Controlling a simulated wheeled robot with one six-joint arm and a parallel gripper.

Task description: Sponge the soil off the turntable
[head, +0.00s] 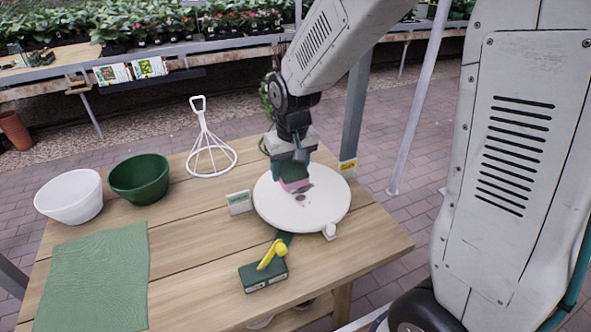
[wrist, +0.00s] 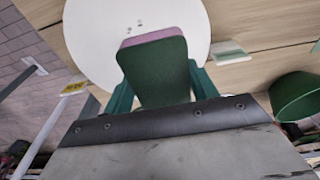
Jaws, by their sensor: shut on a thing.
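The white round turntable (head: 325,213) lies on the right part of the wooden table, and it fills the top of the wrist view (wrist: 90,40). Small dark soil marks (head: 300,197) show on its face, and specks (wrist: 135,27) show in the wrist view just past the sponge's far edge. My gripper (head: 290,170) is over the turntable, shut on the sponge (wrist: 158,75), which has a dark green side and a pink side. The sponge's pink part (head: 295,185) is low at the turntable's face; I cannot tell whether it touches.
A green box with a yellow-handled tool (head: 265,273) lies in front. A green bowl (head: 140,180), white bowl (head: 70,197), white wire stand (head: 208,155) and green cloth (head: 95,280) occupy the left.

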